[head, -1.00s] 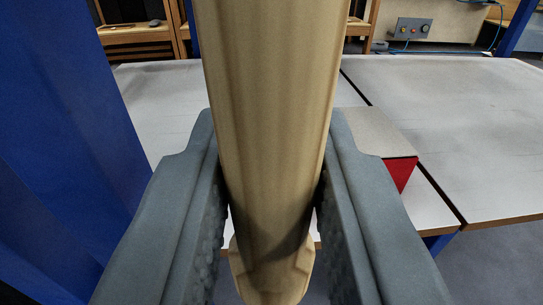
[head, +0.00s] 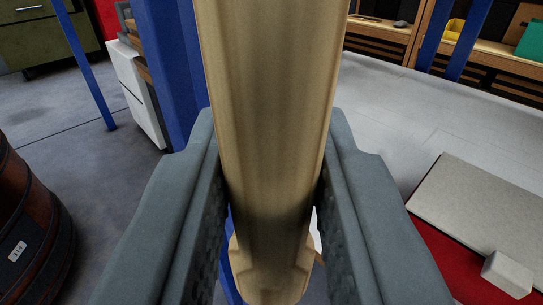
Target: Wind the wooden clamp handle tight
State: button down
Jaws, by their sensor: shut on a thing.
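The wooden clamp handle (head: 268,110) is pale and faceted. It runs down the middle of the head view from the top edge, with a wider end at the bottom. My gripper (head: 272,215) is shut on it, with one grey textured jaw on each side. The handle hides what lies straight behind it. The clamp's screw and the rest of the clamp cannot be made out.
A blue post (head: 170,65) stands just left of the handle. A pale board (head: 475,210) over red material and a small light block (head: 507,273) lie at right on the white table (head: 385,115). A dark wooden barrel (head: 35,235) stands at lower left on the grey floor.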

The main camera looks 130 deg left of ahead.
jog(key=shift+r+n+g+h, duration=0.1)
jog(key=shift+n+g+h, duration=0.9)
jog(key=shift+g+h, duration=0.15)
jog(key=c, duration=1.3)
grip_release()
jog(key=shift+w, duration=0.1)
